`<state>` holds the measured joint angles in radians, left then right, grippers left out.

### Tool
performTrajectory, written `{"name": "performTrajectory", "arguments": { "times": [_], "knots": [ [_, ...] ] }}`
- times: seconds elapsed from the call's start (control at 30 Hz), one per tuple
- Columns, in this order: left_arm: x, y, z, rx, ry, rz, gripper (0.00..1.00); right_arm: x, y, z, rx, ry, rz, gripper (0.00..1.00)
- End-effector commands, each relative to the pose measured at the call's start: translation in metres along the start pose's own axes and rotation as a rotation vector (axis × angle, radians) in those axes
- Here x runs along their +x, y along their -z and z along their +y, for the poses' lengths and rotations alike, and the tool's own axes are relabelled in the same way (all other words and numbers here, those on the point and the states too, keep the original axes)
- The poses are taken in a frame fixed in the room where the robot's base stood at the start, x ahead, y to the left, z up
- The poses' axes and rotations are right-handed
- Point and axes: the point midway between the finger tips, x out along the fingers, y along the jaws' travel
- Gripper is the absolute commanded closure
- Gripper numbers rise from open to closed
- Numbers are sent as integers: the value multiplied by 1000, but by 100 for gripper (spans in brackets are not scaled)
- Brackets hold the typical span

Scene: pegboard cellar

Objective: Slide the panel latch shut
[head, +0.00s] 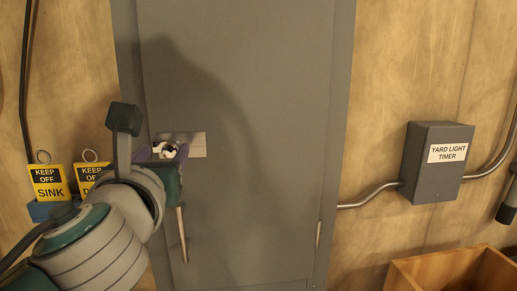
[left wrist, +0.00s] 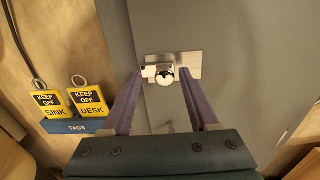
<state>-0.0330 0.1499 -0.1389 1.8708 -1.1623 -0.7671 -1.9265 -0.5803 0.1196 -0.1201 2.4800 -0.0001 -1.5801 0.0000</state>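The panel is a tall grey metal door (head: 235,80) set in a grey frame. Its latch is a pale metal plate (head: 198,145) with a shiny bolt and round knob (left wrist: 167,76) near the door's left edge. My left gripper (head: 168,150) is at the latch. In the left wrist view my left gripper (left wrist: 162,75) has its two purple fingers apart, one on each side of the knob. I see a gap around the knob, but cannot tell whether either finger touches it. Part of the latch is hidden behind my gripper in the head view. My right gripper is not in view.
Yellow tags (left wrist: 88,100) reading KEEP OFF stand in a blue TAGS holder (left wrist: 78,127) left of the panel. A grey YARD LIGHT TIMER box (head: 420,180) with conduit is on the right wall. A wooden crate (head: 440,268) sits lower right.

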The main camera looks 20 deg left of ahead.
Motion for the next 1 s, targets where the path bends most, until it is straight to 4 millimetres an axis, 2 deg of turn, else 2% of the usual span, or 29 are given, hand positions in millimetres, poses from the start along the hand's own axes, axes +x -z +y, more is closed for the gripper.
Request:
{"name": "performTrajectory", "arguments": {
  "times": [0.27,0.7,0.83,1.0],
  "knots": [
    [-8,2,-1,-2,4,1,40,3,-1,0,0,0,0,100],
    [-86,4,0,-2,2,2,40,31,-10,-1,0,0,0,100],
    [-97,2,0,0,1,1,40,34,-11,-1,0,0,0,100],
    [-100,0,0,1,0,0,40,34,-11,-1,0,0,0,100]
  ]
}}
